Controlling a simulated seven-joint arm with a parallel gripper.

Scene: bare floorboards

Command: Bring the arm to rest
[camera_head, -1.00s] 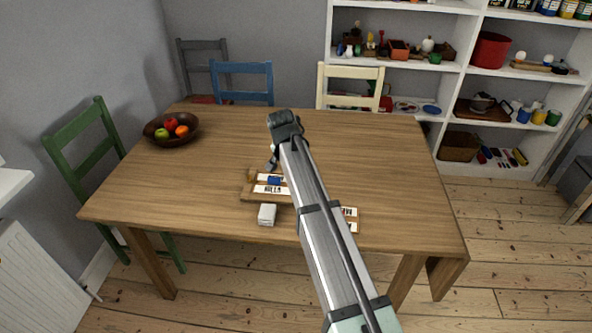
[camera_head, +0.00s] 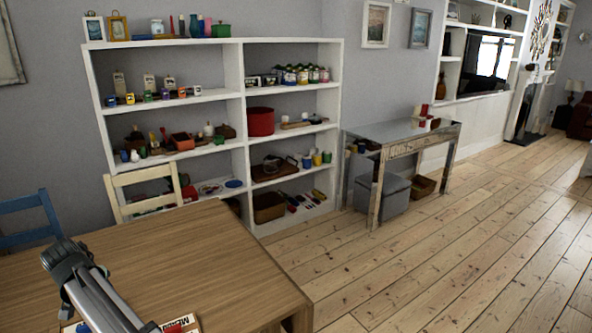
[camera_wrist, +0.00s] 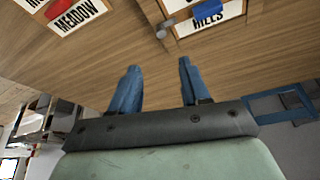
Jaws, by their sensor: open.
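My gripper (camera_wrist: 159,66) shows in the wrist view with its two blue fingers apart and nothing between them. It is over the wooden table (camera_wrist: 105,85). In the head view my arm reaches over the table (camera_head: 190,260) from the bottom left; the gripper itself cannot be made out there. Past the fingertips in the wrist view lie a card reading HILLS (camera_wrist: 208,20) with a blue block (camera_wrist: 207,9) on it, and a card reading MEADOW (camera_wrist: 76,17) with a red block (camera_wrist: 60,8). The fingers appear clear of both.
A cream chair (camera_head: 145,183) and a blue chair (camera_head: 30,215) stand at the table's far side. A white shelf unit (camera_head: 240,130) full of small objects is behind. A console table (camera_head: 400,135) stands to the right, with open floorboards (camera_head: 450,240) in front.

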